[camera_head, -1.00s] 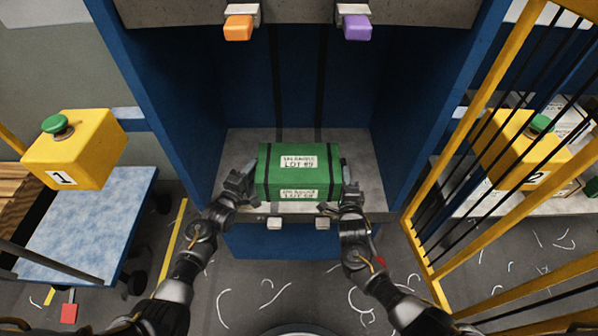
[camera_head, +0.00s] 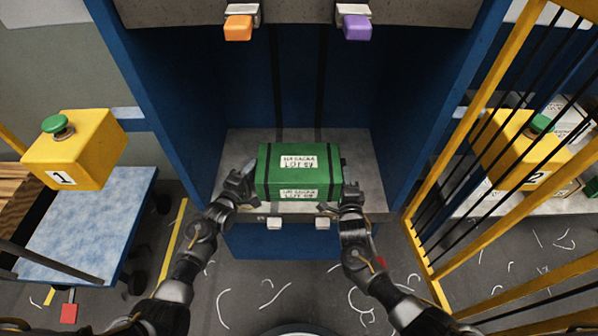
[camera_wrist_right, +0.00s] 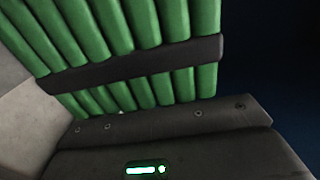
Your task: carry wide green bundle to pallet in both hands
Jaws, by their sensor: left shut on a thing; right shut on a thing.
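The wide green bundle (camera_head: 299,171) with black straps and white lot labels sits in the blue bay, on or just above the grey shelf (camera_head: 352,160). In the right wrist view its green rolls (camera_wrist_right: 110,45) and a dark strap fill the upper left. My left gripper (camera_head: 244,186) is at the bundle's left end, shut on it. My right gripper (camera_head: 347,193) is at its right end, shut on it. The fingertips are partly hidden against the ends. No pallet can be made out for certain; slatted wood (camera_head: 17,190) shows at the far left.
A blue-topped cart (camera_head: 85,225) and yellow button box 1 (camera_head: 74,150) stand left. A yellow barred fence (camera_head: 470,150) and button box 2 (camera_head: 525,150) stand right. Blue bay walls flank the bundle. The dark floor in front has scattered white thread scraps.

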